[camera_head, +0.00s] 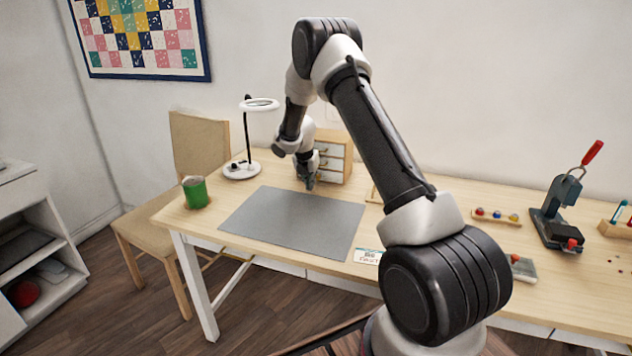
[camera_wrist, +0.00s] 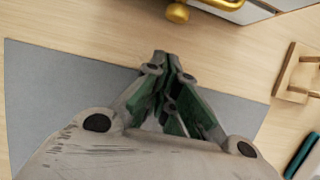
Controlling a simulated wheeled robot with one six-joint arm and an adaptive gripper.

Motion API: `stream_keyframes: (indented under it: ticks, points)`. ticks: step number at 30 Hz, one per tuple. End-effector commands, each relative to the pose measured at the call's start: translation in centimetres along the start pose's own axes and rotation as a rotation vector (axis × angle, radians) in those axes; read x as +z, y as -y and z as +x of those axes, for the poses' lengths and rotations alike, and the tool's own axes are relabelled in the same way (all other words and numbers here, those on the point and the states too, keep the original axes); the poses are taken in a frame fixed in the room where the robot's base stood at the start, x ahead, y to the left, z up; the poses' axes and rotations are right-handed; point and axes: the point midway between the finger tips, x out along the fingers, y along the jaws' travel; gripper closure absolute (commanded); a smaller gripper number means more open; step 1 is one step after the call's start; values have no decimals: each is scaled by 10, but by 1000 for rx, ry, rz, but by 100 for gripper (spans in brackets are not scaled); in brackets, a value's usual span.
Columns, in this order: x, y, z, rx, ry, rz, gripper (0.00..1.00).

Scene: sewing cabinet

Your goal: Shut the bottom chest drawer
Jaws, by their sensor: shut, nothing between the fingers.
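The small wooden chest (camera_head: 334,155) with pale drawer fronts stands at the back of the table. My arm and gripper (camera_head: 309,187) are in front of its left part and hide some of the lower drawers. I cannot tell how far the bottom drawer stands out. In the wrist view, a pale drawer front (camera_wrist: 248,13) with a gold handle and a gold knob (camera_wrist: 177,12) shows at the top edge. My gripper (camera_wrist: 168,58) is shut and empty, low over the table at the grey mat's far edge. Its fingertips are apart from the drawer front.
The grey mat (camera_head: 290,222) lies flat before the chest. A small wooden stand (camera_wrist: 297,75) is right of my gripper in the wrist view. A press (camera_head: 560,210) stands farther right.

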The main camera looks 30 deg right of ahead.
Motion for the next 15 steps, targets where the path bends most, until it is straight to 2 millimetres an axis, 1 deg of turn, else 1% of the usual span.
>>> stream_keyframes:
  ticks: [1,9,12,15]
  points:
    - [-2,-3,-8,2,2,-2,100]
    - [-2,-2,-67,2,2,-1,100]
    - [-2,-2,-83,1,1,0,100]
    - [-2,-2,-94,0,0,0,100]
